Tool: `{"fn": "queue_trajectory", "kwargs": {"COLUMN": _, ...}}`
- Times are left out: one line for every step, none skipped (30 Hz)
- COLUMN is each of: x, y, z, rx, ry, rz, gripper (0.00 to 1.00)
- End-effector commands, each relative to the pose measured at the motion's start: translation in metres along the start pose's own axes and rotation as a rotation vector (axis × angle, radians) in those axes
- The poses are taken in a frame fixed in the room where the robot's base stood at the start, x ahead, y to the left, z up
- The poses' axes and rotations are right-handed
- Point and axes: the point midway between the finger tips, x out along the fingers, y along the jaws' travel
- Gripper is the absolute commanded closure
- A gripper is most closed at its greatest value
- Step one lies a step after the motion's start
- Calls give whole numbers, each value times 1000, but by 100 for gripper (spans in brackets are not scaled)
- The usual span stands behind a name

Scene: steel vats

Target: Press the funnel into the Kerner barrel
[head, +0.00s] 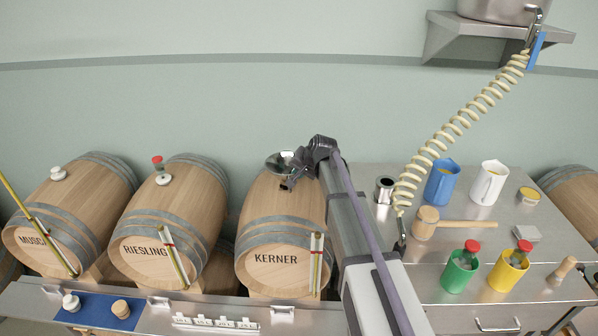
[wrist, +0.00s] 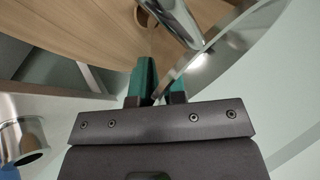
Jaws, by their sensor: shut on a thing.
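The Kerner barrel (head: 277,232) lies on its side in the head view, its name on the front end. The steel funnel (head: 277,162) shows over the barrel's top, partly hidden by my gripper (head: 291,183). In the wrist view the green fingers of my gripper (wrist: 158,88) are shut on the edge of the funnel (wrist: 212,58). A shiny round tube of the funnel shows close to the barrel's wood (wrist: 85,30).
The Riesling barrel (head: 165,235) and another barrel (head: 68,215) stand left. A steel table (head: 470,205) at right holds a mallet (head: 427,222), blue jug (head: 442,182), white jug (head: 487,183) and green and yellow cups. A coiled hose (head: 450,130) hangs above it.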

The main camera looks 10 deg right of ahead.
Motion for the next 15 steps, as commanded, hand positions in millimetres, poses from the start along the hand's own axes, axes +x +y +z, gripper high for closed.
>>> {"fn": "queue_trajectory", "kwargs": {"x": 1, "y": 0, "z": 0, "rx": 0, "ry": 0, "rz": 0, "gripper": 100}}
{"fn": "queue_trajectory", "kwargs": {"x": 1, "y": 1, "z": 0, "rx": 0, "ry": 0, "rz": 0, "gripper": 100}}
{"fn": "queue_trajectory", "kwargs": {"x": 2, "y": 1, "z": 1, "rx": 0, "ry": 0, "rz": 0, "gripper": 100}}
{"fn": "queue_trajectory", "kwargs": {"x": 2, "y": 2, "z": 1, "rx": 0, "ry": 0, "rz": 0, "gripper": 100}}
{"fn": "queue_trajectory", "kwargs": {"x": 3, "y": 2, "z": 1, "rx": 0, "ry": 0, "rz": 0, "gripper": 100}}
{"fn": "queue_trajectory", "kwargs": {"x": 4, "y": 2, "z": 1, "rx": 0, "ry": 0, "rz": 0, "gripper": 100}}
{"fn": "queue_trajectory", "kwargs": {"x": 4, "y": 3, "z": 2, "rx": 0, "ry": 0, "rz": 0, "gripper": 100}}
{"fn": "queue_trajectory", "kwargs": {"x": 5, "y": 3, "z": 2, "rx": 0, "ry": 0, "rz": 0, "gripper": 100}}
{"fn": "queue_trajectory", "kwargs": {"x": 5, "y": 3, "z": 2, "rx": 0, "ry": 0, "rz": 0, "gripper": 100}}
{"fn": "queue_trajectory", "kwargs": {"x": 6, "y": 4, "z": 2, "rx": 0, "ry": 0, "rz": 0, "gripper": 100}}
{"fn": "queue_trajectory", "kwargs": {"x": 6, "y": 4, "z": 2, "rx": 0, "ry": 0, "rz": 0, "gripper": 100}}
{"fn": "queue_trajectory", "kwargs": {"x": 7, "y": 4, "z": 3, "rx": 0, "ry": 0, "rz": 0, "gripper": 100}}
{"fn": "queue_trajectory", "kwargs": {"x": 7, "y": 5, "z": 3, "rx": 0, "ry": 0, "rz": 0, "gripper": 100}}
{"fn": "queue_trajectory", "kwargs": {"x": 8, "y": 5, "z": 3, "rx": 0, "ry": 0, "rz": 0, "gripper": 100}}
{"fn": "queue_trajectory", "kwargs": {"x": 8, "y": 6, "z": 3, "rx": 0, "ry": 0, "rz": 0, "gripper": 100}}
